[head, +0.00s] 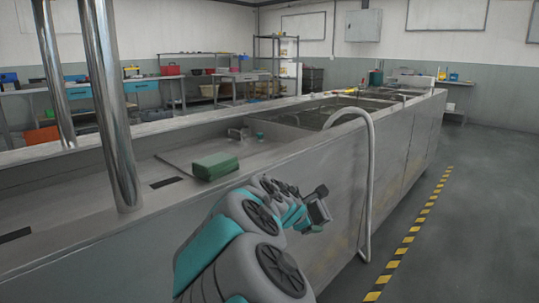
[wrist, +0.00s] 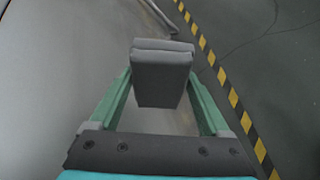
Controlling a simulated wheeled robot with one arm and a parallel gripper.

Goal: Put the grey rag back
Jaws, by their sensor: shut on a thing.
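My gripper (wrist: 161,78) is shut on a folded grey rag (wrist: 163,58), which sits between the two green fingers in the wrist view. The rag is held in the air outside the tank's long side wall, with the floor below it. In the head view my gripper (head: 317,212) is at the end of my arm, low beside the wall; the rag is hard to make out there. A folded green cloth (head: 215,166) lies on the tank's top deck, to the left of my arm.
The long grey metal tank (head: 405,140) runs away to the right, with open basins (head: 330,112) on top. A curved grey hose (head: 371,180) hangs over its side near my gripper. Two steel posts rise at the left. The floor beyond the yellow-black stripe (head: 410,235) is clear.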

